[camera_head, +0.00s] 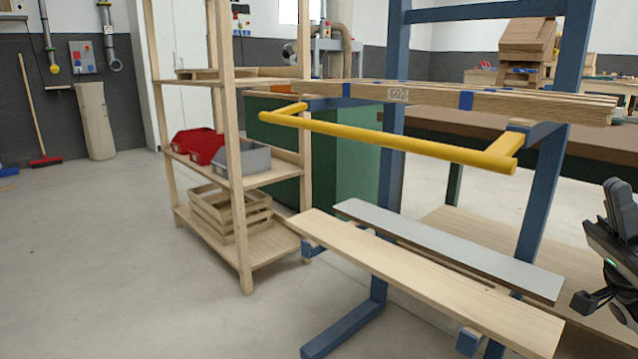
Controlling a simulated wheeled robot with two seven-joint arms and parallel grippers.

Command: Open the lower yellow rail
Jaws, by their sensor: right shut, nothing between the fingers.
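A yellow rail (391,139) crosses the front of a blue-framed stand. Its bar slopes from upper left to lower right, and a short yellow arm at each end joins it to the stand just below the stacked wooden slats (440,97). Only this one yellow rail shows. My right gripper (591,305) is at the right edge, below and to the right of the rail and apart from it. It is shut and empty, and partly cut off by the frame. My left gripper is not in view.
A wooden plank (430,280) and a grey board (450,247) lie low on the stand. At left, a wooden shelf (240,200) holds a red bin (196,147), a grey bin (243,160) and a wooden crate (228,210). Open floor (90,270) lies at the left.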

